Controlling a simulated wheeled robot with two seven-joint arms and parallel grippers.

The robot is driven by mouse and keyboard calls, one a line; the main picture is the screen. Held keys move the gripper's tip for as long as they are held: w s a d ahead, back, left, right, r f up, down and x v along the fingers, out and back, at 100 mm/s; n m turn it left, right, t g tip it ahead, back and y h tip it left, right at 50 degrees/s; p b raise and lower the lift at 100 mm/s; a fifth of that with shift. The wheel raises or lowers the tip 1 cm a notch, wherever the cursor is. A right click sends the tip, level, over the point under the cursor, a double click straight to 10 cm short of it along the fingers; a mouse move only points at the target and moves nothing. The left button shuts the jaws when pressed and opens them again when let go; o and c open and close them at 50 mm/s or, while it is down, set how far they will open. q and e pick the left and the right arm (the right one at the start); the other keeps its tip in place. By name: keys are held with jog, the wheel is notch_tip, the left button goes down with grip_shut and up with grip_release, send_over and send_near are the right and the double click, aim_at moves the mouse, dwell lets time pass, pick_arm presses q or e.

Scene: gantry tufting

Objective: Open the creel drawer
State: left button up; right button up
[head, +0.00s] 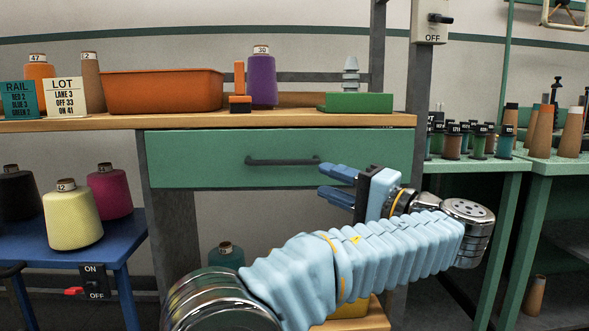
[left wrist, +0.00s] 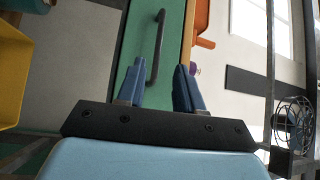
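The creel drawer has a green front (head: 215,165) under the wooden bench top and looks shut. Its dark bar handle (head: 283,161) runs sideways across the upper middle of the front. My left gripper (head: 322,181) is open and empty, with its blue fingers just right of and slightly below the handle's right end in the head view. In the left wrist view the handle (left wrist: 158,45) lies ahead of the fingers, roughly between the open left gripper's tips (left wrist: 159,66), and no contact shows. My right gripper is in neither view.
The bench top (head: 290,121) holds an orange bin (head: 163,92), a purple cone (head: 262,80) and a green block (head: 358,102). A blue table (head: 110,245) with yarn cones stands at left. Green tables (head: 490,164) with spools stand at right. The space before the drawer's left half is clear.

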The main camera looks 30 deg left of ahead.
aim_at(281, 164)
pick_arm(q)
jog(key=p+x, duration=0.1)
jog(key=x, duration=1.2)
jog(key=shift+p, duration=0.35)
jog(key=shift+c, duration=0.2)
grip_shut()
